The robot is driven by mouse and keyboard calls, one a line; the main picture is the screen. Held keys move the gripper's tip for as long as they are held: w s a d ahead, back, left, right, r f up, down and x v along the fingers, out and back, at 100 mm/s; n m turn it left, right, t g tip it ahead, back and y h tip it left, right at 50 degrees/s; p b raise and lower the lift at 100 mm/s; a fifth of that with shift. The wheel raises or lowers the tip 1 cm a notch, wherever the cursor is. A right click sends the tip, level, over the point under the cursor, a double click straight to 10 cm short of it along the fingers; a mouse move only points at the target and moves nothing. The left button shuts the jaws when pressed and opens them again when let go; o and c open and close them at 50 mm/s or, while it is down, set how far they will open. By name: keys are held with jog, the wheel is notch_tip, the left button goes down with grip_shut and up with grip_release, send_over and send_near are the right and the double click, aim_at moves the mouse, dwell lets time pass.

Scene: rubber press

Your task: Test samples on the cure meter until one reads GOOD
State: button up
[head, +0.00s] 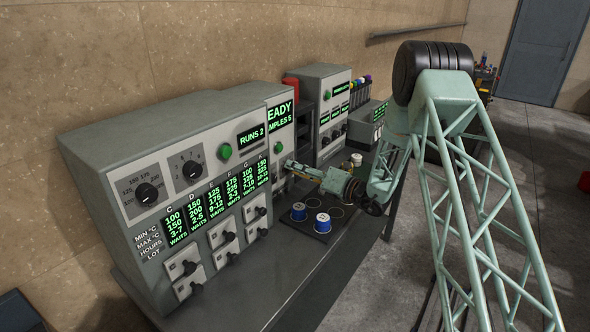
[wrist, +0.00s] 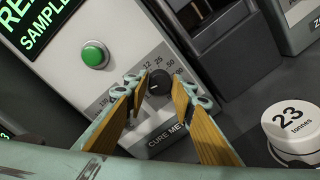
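The cure meter (head: 279,128) is a grey cabinet behind the large panel; its partly hidden green display shows "...EADY" and "...MPLES 5". In the wrist view its lower front carries a black knob (wrist: 159,82) with a printed scale, above partly hidden "CURE MET..." lettering. A green button (wrist: 95,54) sits to the knob's upper left. My gripper (wrist: 165,90) is open, its orange-padded fingers on either side of the knob; I cannot tell whether they touch it. My gripper (head: 289,165) also reaches the meter's front in the head view.
A large grey panel (head: 165,185) reads "RUNS 2", with several lots marked "WAITS" above switches. A white-topped item marked "23 tonnes" (wrist: 292,128) stands right of my fingers. Another grey machine (head: 322,100) is behind. The bench front (head: 262,288) is clear.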

jog(key=shift+o, duration=1.4)
jog(key=v, duration=1.2)
jog(key=shift+s+a+r, duration=0.1)
dwell(0.6)
